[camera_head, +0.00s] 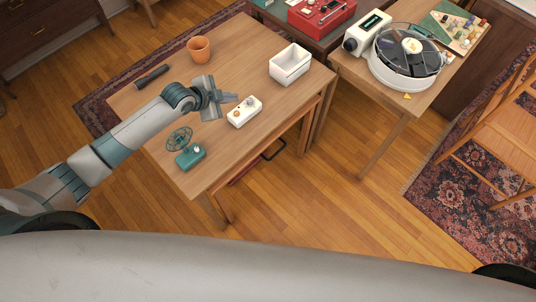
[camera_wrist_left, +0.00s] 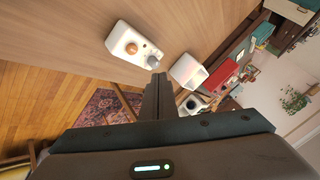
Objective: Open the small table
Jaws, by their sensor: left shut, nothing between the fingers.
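A light-brown wooden table (camera_head: 240,50) stands left of centre in the head view. A second wooden frame shows close beneath its right edge, with a dark handle-like loop (camera_head: 274,151) low beside it. I cannot tell whether the loop belongs to a drawer or another part. My left gripper (camera_head: 228,98) is above the tabletop, next to a white box with knobs (camera_head: 244,112). In the left wrist view its fingers (camera_wrist_left: 158,95) are shut with nothing between them, and the white box (camera_wrist_left: 134,44) is beyond them. My right gripper is not in view.
On the table are an orange pot (camera_head: 199,49), a white open bin (camera_head: 290,64), a dark cylinder (camera_head: 152,76) and a green fan (camera_head: 189,153). A record player (camera_head: 406,80) stands on another table at right. The floor (camera_head: 325,200) in front is clear.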

